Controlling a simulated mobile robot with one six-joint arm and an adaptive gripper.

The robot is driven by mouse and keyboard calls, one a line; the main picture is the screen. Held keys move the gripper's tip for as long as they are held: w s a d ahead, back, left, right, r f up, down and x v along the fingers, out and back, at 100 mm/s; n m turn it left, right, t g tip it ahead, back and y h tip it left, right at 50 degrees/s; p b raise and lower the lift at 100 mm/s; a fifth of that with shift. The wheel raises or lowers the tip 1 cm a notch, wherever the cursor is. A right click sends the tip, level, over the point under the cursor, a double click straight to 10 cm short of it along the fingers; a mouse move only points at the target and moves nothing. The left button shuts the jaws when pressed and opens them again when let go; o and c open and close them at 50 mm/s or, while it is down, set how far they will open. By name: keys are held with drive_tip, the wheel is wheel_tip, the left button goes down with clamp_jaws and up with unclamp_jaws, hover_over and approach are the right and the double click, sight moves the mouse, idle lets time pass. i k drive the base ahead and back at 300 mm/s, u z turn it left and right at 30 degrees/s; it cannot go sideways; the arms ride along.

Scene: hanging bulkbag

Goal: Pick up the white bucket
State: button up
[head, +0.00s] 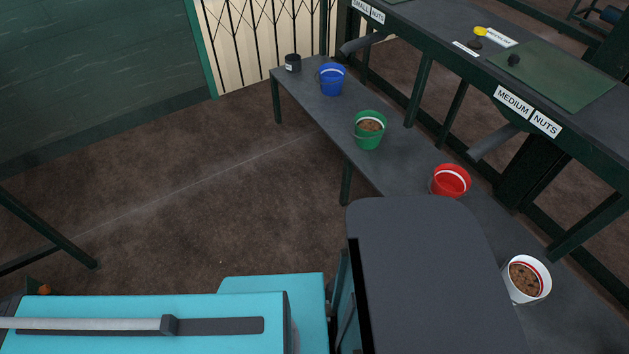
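The white bucket (525,280) stands upright on the dark low bench (410,168) at the lower right of the head view. It has a red band inside its rim and holds brown contents that look like nuts. Nothing is seen touching it from above. My gripper is not in view. A large dark grey body part, probably mine, fills the lower middle just left of the bucket and hides part of the bench.
A red bucket (450,181), a green bucket (369,130) with brown contents, a blue bucket (332,80) and a small black container (293,63) stand along the bench. A higher dark table (445,55) with nut signs overhangs its right side. Brown floor (190,205) is open at left.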

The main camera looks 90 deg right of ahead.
sight(525, 279)
drive_tip(key=z, duration=2.3)
drive_tip(key=i, duration=0.1)
drive_tip(key=z, duration=3.15)
